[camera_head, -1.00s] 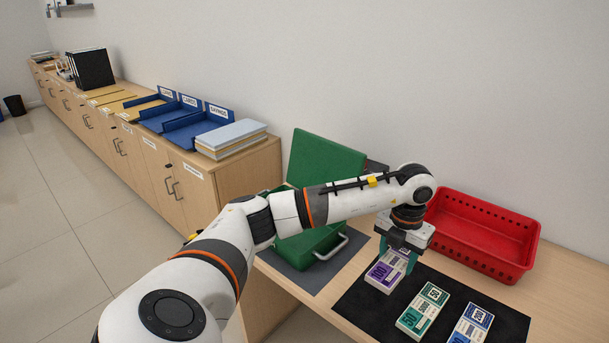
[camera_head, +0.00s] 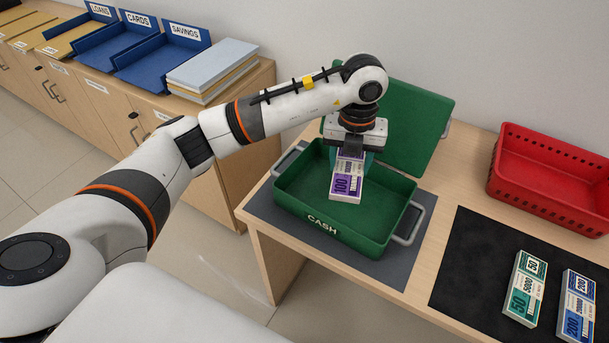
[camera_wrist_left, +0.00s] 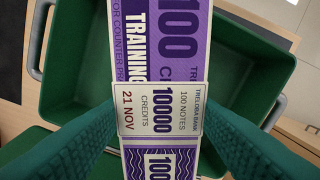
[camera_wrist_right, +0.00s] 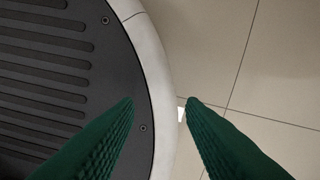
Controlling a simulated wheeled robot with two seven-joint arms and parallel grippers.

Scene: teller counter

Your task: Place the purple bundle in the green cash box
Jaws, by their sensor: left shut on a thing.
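The purple bundle (camera_head: 346,184) is a banded stack of notes marked 100. My left gripper (camera_head: 351,160) is shut on it and holds it over the open green cash box (camera_head: 320,226). In the left wrist view, the purple bundle (camera_wrist_left: 160,60) lies between the two green fingers of my left gripper (camera_wrist_left: 160,130), with the green cash box (camera_wrist_left: 75,60) below and around it. The box stands on a grey mat, its lid leaning open behind. My right gripper (camera_wrist_right: 160,103) shows only in the right wrist view, fingers apart and empty, above the floor.
A green bundle (camera_head: 525,288) and a blue bundle (camera_head: 577,306) lie on a black mat (camera_head: 470,258) at the right. A red basket (camera_head: 545,200) stands behind them. Blue trays (camera_head: 160,65) and stacked books (camera_head: 212,68) sit on the cabinets at the left.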

